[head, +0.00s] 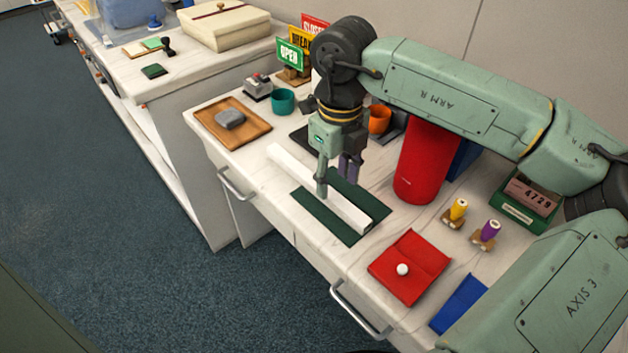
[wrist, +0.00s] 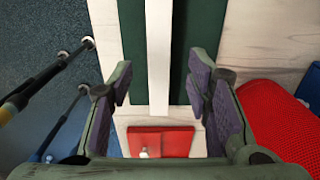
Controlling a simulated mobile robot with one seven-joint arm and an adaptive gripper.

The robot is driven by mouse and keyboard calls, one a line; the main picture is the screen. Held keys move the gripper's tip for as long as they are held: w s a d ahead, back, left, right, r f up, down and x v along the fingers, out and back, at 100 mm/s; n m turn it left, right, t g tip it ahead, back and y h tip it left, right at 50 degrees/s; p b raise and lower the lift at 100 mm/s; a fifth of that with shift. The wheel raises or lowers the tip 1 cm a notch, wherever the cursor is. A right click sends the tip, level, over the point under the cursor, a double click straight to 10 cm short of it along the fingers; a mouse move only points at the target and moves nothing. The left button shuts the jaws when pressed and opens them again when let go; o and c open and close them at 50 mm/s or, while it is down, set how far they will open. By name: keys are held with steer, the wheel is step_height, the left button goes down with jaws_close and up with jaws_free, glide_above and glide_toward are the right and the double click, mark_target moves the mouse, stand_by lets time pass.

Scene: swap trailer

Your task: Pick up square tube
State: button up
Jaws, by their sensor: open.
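The square tube (head: 350,212) is a long white bar lying flat across a dark green mat (head: 322,220) on the counter. Its far end reaches past the mat. My gripper (head: 336,183) points down at the tube, with one finger on each side of it in the head view. The gripper is open. In the wrist view, the tube (wrist: 158,55) runs lengthwise between the spread fingers (wrist: 160,82), with a gap on both sides. I cannot tell exactly how high the fingertips are above the mat. Part of the tube is hidden behind the near finger in the head view.
A tall red cylinder (head: 425,165) stands right of the gripper, with an orange cup (head: 379,119) behind. A red tray with a white ball (head: 402,269) lies nearer the front. Yellow (head: 459,208) and purple (head: 490,231) spools stand right. A wooden tray (head: 208,119) lies left.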

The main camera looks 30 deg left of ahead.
mark_target(333, 196)
step_height(333, 196, down, 4)
steer(key=shift+a+f+p, duration=0.1)
steer(key=shift+p, duration=0.3)
steer(key=shift+c, duration=0.4)
jaws_close()
